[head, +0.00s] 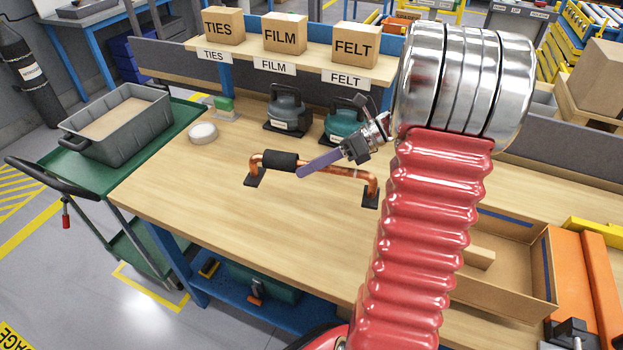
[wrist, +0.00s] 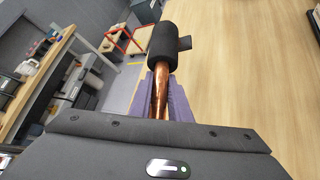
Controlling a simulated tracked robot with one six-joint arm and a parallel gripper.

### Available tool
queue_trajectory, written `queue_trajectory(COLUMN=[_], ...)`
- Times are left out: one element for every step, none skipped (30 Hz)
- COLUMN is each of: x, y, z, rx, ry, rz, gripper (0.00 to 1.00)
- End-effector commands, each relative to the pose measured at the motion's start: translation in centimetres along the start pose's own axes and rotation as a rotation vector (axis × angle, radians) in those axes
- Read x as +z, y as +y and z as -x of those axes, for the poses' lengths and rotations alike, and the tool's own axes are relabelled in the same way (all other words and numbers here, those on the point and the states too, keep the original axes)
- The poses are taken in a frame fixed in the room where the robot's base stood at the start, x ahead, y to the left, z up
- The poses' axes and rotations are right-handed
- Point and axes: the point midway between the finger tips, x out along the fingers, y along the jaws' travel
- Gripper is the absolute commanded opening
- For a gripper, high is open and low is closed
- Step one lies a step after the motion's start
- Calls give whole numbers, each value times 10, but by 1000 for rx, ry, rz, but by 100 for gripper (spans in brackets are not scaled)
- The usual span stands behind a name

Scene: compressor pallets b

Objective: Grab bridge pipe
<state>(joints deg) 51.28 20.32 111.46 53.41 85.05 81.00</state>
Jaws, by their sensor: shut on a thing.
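The bridge pipe (head: 281,161) is a copper pipe with bent-down ends and a black sleeve on its left part. It is over the wooden workbench, its ends at two dark pads; I cannot tell whether it is lifted. My gripper (head: 304,171), with purple fingers, is shut on the bare copper just right of the sleeve. In the wrist view the copper of the bridge pipe (wrist: 161,88) runs between the two purple fingers, with the black sleeve beyond them. The sleeve stays outside the fingers. My arm hides part of the bench at the right.
Two compressors, dark grey (head: 288,110) and teal (head: 343,125), stand behind the pipe. A shelf (head: 300,52) behind holds TIES, FILM and FELT boxes. An open cardboard box (head: 513,262) lies at the right. The bench front (head: 215,190) is clear. A green cart (head: 75,165) stands left.

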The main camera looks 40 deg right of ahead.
Motion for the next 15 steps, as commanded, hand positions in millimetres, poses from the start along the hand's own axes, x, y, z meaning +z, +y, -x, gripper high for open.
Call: queue_trajectory(x=[3,4,6,6,6,7,7,7,7,7,7,6,6,6,6], y=[3,4,4,5,5,5,5,5,5,5,5,5,5,5,5], z=[2,3,4,4,5,5,5,5,5,5,5,5,5,5,4], rx=[0,0,0,0,0,0,1,1,1,1,1,1,1,1,1], ry=[0,0,0,0,0,0,0,0,0,0,0,0,0,0,0], rz=[1,0,0,0,0,0,0,0,0,0,0,0,0,0,0], gripper=[0,0,0,0,0,0,0,0,0,0,0,0,0,0,0])
